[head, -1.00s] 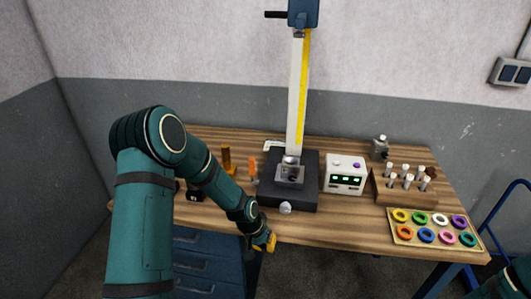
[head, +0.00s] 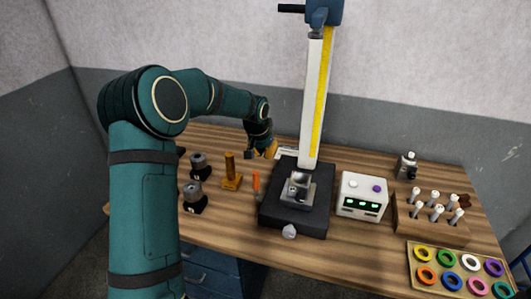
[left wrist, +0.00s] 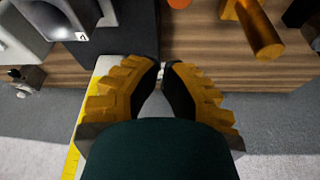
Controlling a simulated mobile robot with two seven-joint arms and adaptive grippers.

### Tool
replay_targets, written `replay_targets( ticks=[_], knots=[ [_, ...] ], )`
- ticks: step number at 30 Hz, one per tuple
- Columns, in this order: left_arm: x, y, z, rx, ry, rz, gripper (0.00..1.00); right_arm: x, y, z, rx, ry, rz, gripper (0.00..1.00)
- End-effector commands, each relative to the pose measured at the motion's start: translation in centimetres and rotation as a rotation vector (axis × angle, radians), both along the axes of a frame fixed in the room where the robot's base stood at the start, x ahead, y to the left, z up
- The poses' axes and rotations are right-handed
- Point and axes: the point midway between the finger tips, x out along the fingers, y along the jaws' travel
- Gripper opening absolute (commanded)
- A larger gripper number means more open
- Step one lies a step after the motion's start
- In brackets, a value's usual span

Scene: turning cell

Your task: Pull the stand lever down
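The stand's black lever (head: 291,8) sticks out level to the left from the blue head (head: 324,11) at the top of the stand. The stand's white column (head: 316,95) carries a yellow scale and rises from a black base (head: 275,215). My left gripper (head: 263,154) is beside the column's lower part, on its left, well below the lever. The lever is out of the left wrist view. My right gripper is out of view.
A white box with a green display (head: 362,195), a rack of pegs (head: 430,229) and a tray of colored rings (head: 455,270) stand to the right. A brass post (head: 231,171), an orange tool (head: 256,183) and dark grey fixtures (head: 194,196) stand to the left.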

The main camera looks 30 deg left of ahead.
Motion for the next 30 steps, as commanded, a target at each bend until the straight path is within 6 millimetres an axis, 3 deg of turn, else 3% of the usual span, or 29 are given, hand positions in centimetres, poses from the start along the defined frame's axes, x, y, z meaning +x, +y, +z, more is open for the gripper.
replay_targets(
  ticks=[13, 21, 30],
  knots=[
    [2.6, 0.1, -7.7, -0.001, 0.003, 0.000, 0.00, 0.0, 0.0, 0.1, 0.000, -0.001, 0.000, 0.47],
    [-0.5, 0.0, -7.3, 0.000, 0.000, -0.001, 0.00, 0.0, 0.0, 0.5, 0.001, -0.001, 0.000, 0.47],
    [-1.5, -0.1, -7.3, 0.000, -0.001, 0.000, 0.00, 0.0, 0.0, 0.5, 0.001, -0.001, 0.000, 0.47]
  ],
)
